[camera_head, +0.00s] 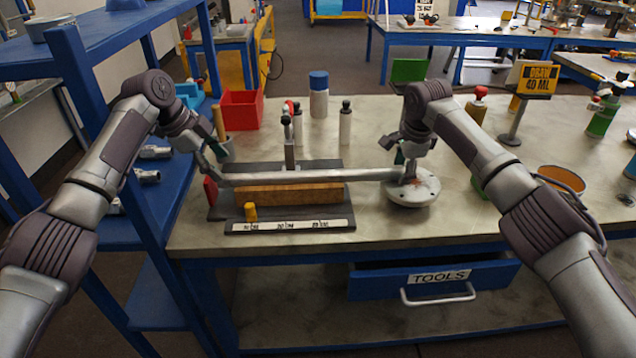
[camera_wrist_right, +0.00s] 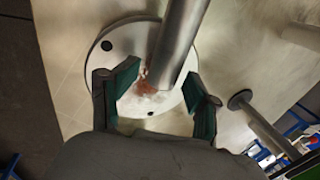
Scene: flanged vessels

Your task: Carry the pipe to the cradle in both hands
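The grey metal pipe (camera_head: 310,176) lies level across a dark fixture with a wooden block (camera_head: 290,194). Its right end is over a round pale flange disc (camera_head: 412,192); I cannot tell if they touch. My right gripper (camera_head: 405,160) is at that end. In the right wrist view the pipe (camera_wrist_right: 180,40) runs between the green-padded fingers of this gripper (camera_wrist_right: 160,98), with gaps on both sides. My left gripper (camera_head: 216,160) is at the pipe's left end; its fingers are too small to read. I cannot make out for certain which part is the cradle.
A clamp post (camera_head: 289,150) stands behind the pipe. A red bin (camera_head: 242,110), a blue-capped bottle (camera_head: 319,95) and a sign (camera_head: 530,85) stand farther back. The tools drawer (camera_head: 435,280) sticks out below the bench front.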

